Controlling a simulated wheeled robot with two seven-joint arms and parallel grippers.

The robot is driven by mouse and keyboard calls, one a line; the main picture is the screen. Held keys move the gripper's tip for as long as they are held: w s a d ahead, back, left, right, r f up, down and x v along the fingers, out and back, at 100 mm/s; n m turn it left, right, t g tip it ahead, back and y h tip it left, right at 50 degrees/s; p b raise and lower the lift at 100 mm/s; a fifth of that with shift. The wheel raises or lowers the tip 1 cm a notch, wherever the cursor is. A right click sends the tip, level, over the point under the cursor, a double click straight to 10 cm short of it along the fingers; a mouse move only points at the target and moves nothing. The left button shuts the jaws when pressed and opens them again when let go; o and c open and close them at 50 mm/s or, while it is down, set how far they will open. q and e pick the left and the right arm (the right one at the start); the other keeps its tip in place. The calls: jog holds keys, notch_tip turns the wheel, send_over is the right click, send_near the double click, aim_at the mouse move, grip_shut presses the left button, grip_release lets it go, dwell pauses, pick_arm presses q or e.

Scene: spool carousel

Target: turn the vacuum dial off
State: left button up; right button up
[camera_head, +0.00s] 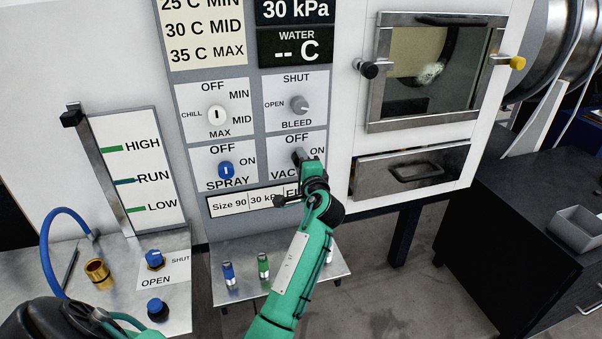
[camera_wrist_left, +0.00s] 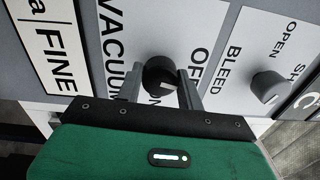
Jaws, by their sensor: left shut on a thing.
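The vacuum dial (camera_wrist_left: 158,75) is a round black knob on a white plate lettered OFF and VACUUM in the left wrist view. My left gripper (camera_wrist_left: 160,88) is shut on it, with one finger on each side. A pale mark shows on the knob, but I cannot tell which setting it points at. In the head view, my left gripper (camera_head: 299,158) reaches up to the vacuum plate (camera_head: 284,143) and hides most of the dial and part of its lettering. OFF and ON still show there. My right gripper is not in view.
The grey bleed knob (camera_head: 299,104) is just above, and the blue spray knob (camera_head: 226,171) is to the left. The chill knob (camera_head: 216,117) is above that. A metal shelf (camera_head: 300,262) with small coloured vials is below. A windowed door (camera_head: 425,70) is at right.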

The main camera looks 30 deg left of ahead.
pick_arm(q)
jog(key=shift+f+n+b, duration=0.1)
jog(key=shift+n+b, duration=1)
jog(key=shift+n, duration=0.1)
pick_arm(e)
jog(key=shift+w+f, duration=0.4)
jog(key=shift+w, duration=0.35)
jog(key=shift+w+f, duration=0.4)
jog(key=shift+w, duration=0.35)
pick_arm(q)
jog(key=o, duration=1)
jog(key=shift+d, duration=0.1)
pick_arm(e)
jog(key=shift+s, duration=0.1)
